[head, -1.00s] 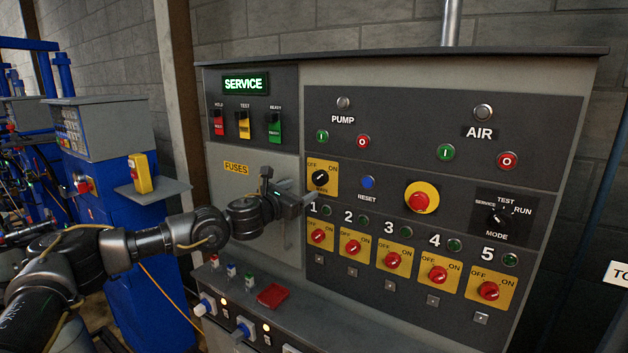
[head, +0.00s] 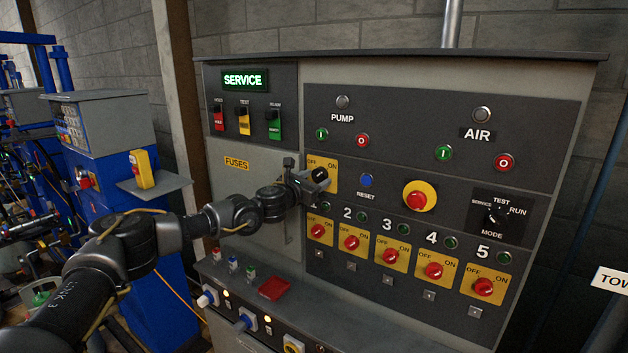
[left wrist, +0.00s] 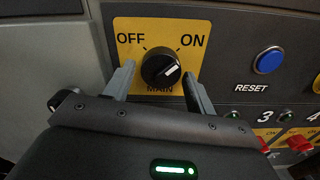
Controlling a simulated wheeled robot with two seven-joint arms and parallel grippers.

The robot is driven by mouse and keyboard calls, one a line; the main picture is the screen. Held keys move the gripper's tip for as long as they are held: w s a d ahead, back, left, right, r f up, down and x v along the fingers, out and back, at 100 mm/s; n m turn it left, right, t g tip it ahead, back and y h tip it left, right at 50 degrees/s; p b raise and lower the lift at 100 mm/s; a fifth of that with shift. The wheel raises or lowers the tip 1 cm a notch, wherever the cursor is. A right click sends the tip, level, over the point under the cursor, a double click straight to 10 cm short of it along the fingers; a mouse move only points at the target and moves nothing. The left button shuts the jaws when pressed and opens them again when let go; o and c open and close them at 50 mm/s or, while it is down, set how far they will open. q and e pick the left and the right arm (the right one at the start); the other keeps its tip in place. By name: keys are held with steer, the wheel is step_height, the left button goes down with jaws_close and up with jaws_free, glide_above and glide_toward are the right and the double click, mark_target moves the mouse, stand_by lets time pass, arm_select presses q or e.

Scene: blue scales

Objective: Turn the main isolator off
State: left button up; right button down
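The main isolator is a black round knob (left wrist: 161,68) on a yellow plate (left wrist: 128,28) marked OFF at left, ON at right and MAIN below. Its white line points up and right, to the ON side. In the head view the knob (head: 320,174) shows just past my left gripper (head: 308,182). In the left wrist view my left gripper (left wrist: 159,85) is open, with one finger to each side of the knob. A gap shows between each finger and the knob, so it is not gripped. The fingers partly cover the plate's lower part. My right gripper is out of view.
A blue reset button (head: 366,181) and a red emergency button (head: 417,196) on yellow lie right of the isolator. Several red rotary switches (head: 351,242) sit below. A ledge with a red block (head: 274,289) juts out under the panel.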

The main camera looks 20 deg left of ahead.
arm_select(q)
steer(key=c, duration=0.7)
steer(key=shift+f+n+b, duration=0.2)
steer(key=shift+n+b, duration=0.3)
steer(key=shift+b, duration=0.1)
steer(key=shift+n+b, duration=0.95)
steer(key=shift+n, duration=0.15)
steer(key=n+b, duration=0.1)
steer(key=n, duration=0.1)
steer(key=n+b, duration=0.1)
steer(key=n, duration=0.1)
steer(key=shift+d+r+n, duration=0.1)
steer(key=shift+d+n, duration=0.1)
steer(key=shift+n, duration=0.1)
steer(key=n+b, duration=0.1)
steer(key=n, duration=0.3)
steer(key=shift+r+n, duration=0.1)
steer(key=shift+n, duration=0.2)
steer(key=n, duration=0.5)
steer(key=shift+s+r, duration=0.1)
steer(key=shift+r, duration=0.1)
steer(key=shift+n, duration=0.4)
